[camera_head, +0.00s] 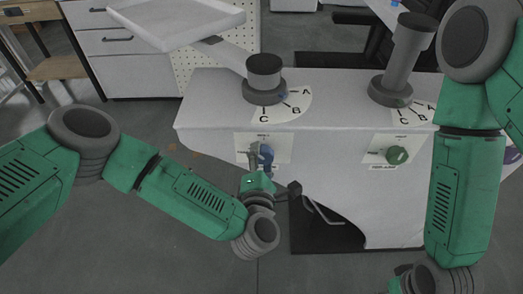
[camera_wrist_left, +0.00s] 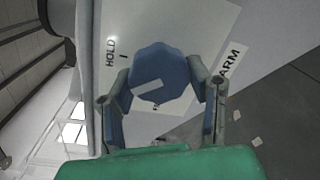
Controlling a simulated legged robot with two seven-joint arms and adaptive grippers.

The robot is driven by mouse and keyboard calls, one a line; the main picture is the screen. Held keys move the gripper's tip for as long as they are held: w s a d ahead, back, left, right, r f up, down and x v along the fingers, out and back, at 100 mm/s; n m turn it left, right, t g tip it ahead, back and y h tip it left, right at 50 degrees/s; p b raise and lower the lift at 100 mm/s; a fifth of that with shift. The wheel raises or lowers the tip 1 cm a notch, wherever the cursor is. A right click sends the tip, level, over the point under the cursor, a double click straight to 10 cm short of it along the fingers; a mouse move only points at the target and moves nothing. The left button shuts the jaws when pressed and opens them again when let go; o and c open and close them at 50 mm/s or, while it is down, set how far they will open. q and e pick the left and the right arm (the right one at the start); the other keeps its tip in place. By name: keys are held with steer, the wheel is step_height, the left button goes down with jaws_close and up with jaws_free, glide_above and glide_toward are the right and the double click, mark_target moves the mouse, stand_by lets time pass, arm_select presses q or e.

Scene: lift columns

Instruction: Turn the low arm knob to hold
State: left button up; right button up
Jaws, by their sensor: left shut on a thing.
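The blue knob (camera_wrist_left: 160,75) is on a white plate (camera_wrist_left: 190,22) in the left wrist view. That plate carries a HOLD label (camera_wrist_left: 111,52) with a tick, and a label ending in ARM lies to the right. The knob's pale pointer mark runs toward the left and slightly down, below the HOLD tick. A second label below the knob is mostly hidden. My left gripper (camera_wrist_left: 163,103) is shut on the knob, a finger on each side. In the head view the knob (camera_head: 265,153) is on the left front panel. My right gripper's fingers are out of view.
A green knob (camera_head: 397,155) is on the right front panel. Two dark column bases (camera_head: 265,90) (camera_head: 390,98) stand on the white cabinet top (camera_head: 335,88) beside A, B, C dials. A white tray (camera_head: 175,20) extends from the left column. Open floor lies left.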

arm_select(q)
steer(key=m+p, duration=0.1)
steer(key=m, duration=0.1)
steer(key=m+p, duration=0.1)
steer(key=m, duration=0.2)
steer(key=shift+s+d+y+p, duration=0.15)
steer(key=shift+y+p, duration=0.25)
steer(key=shift+s+f+m+p, duration=0.1)
steer(key=shift+m+p, duration=0.35)
steer(key=shift+m, duration=0.55)
steer(key=o, duration=1.2)
steer(key=shift+c, duration=0.2)
